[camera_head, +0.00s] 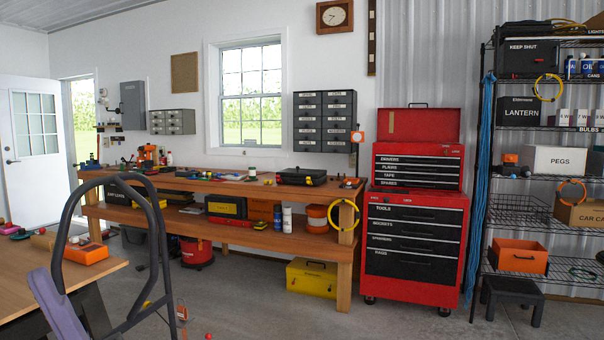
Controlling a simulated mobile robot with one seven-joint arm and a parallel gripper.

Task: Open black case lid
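Several black cases are in the head view, and I cannot tell which one the task means. A flat black case (301,177) lies on the workbench top below the drawer cabinet, and its lid looks closed. A black box labelled KEEP SHUT (527,59) stands high on the right shelf rack. A black box labelled LANTERN (519,112) stands on the shelf below it. Another black case (122,191) lies on the bench's lower shelf, partly hidden by a dark tube frame. My gripper is not in view.
The wooden workbench (255,194) runs along the wall beside a red tool chest (412,250). A dark tube frame (79,205) stands close at left, by a wooden table (25,282). A black stool (514,296) stands at right. The middle floor (290,318) is clear.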

